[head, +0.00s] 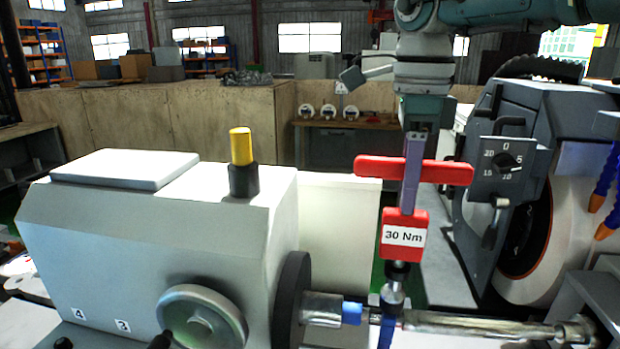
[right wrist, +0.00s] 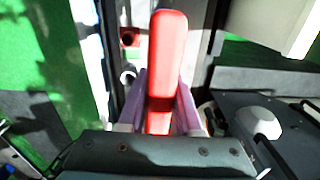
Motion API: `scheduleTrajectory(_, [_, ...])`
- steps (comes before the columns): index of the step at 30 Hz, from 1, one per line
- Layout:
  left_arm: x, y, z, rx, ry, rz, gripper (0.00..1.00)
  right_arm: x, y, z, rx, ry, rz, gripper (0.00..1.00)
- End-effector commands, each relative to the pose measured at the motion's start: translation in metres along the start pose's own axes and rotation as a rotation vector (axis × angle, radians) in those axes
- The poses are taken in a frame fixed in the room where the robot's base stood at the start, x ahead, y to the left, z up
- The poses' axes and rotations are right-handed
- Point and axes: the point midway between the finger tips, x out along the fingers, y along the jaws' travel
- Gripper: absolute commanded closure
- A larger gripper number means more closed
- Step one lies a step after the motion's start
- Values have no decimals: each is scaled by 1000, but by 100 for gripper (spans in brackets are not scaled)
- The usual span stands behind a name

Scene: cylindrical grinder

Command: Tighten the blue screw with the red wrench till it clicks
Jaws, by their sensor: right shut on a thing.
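The red wrench (head: 404,234) is a T-shaped tool with a "30 Nm" label, standing upright in the head view. My right gripper (head: 412,175) comes down from above and is shut on its red crossbar. In the right wrist view the red handle (right wrist: 166,60) lies between the two pale purple fingers (right wrist: 162,100). The wrench's dark lower end and metal socket reach down to the workpiece. A blue part (head: 387,331) shows just below the socket and another blue piece (head: 351,313) just left; I cannot tell which is the screw, or whether the socket is seated. My left gripper is not in view.
A metal shaft (head: 470,325) runs right from the white machine housing (head: 130,240), which has a handwheel (head: 202,318) and a yellow-topped knob (head: 241,147). The grinding wheel (head: 536,245) and grey control panel (head: 503,165) stand close on the right.

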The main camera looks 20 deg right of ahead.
Motion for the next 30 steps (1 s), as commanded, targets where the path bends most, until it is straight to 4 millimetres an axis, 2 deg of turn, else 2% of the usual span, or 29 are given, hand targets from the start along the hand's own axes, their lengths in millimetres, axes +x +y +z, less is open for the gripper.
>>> scheduleTrajectory(3, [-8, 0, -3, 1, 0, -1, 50, -13, 0, -1, 2, 1, 2, 100])
scheduleTrajectory(18, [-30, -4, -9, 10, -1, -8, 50, -45, 0, 0, 1, -2, 0, 100])
scheduleTrajectory(30, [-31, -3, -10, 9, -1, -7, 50, -48, 0, 0, 1, -3, -1, 100])
